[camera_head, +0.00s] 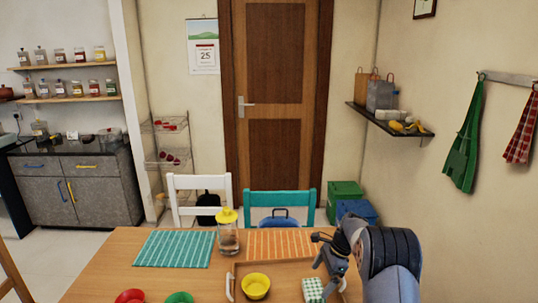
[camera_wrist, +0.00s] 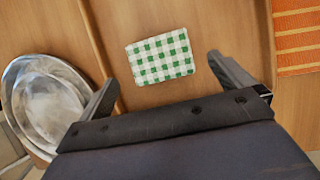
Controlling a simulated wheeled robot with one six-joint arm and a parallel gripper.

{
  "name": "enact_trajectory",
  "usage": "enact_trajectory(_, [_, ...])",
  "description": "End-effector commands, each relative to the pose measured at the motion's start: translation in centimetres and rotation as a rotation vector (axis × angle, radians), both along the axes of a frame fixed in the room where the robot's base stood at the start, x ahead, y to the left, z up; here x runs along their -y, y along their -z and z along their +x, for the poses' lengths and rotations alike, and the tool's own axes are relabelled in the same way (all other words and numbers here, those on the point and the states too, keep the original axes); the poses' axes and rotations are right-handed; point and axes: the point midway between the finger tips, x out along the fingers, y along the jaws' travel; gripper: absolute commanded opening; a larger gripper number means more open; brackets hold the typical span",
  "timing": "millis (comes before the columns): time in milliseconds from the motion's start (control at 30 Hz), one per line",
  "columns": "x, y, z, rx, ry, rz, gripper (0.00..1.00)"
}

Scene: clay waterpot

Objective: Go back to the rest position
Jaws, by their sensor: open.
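My gripper (camera_head: 328,252) is over the right side of the wooden table (camera_head: 110,262). In the wrist view its two fingers (camera_wrist: 163,72) are spread wide with nothing between them. A green-and-white checked cloth (camera_wrist: 160,57) lies flat below, just ahead of the fingers and apart from them. The cloth also shows in the head view (camera_head: 313,290), beneath the gripper on a wooden tray (camera_head: 285,280). A yellow bowl (camera_head: 255,287) is on the tray, left of the cloth.
A jar with a yellow lid (camera_head: 228,235) stands between a teal striped mat (camera_head: 174,249) and an orange one (camera_head: 280,244). Red (camera_head: 130,297) and green (camera_head: 180,298) bowls are at the front. Shiny metal dishes (camera_wrist: 45,100) show left in the wrist view. Chairs stand behind the table.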

Motion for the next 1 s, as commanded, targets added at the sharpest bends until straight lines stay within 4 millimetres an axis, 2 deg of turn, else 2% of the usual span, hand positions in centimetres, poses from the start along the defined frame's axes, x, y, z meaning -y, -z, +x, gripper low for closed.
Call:
enact_trajectory(233, [-1.9, 4.6, -0.3, -0.004, -0.001, 0.0, 1.0])
enact_trajectory(400, [-1.7, 2.0, -0.1, 0.004, -0.001, -0.001, 1.0])
enact_trajectory(533, [-1.7, 1.0, -0.1, 0.002, 0.001, -0.001, 1.0])
enact_trajectory(1000, [-1.7, 0.7, -0.2, 0.0, 0.001, -0.001, 1.0])
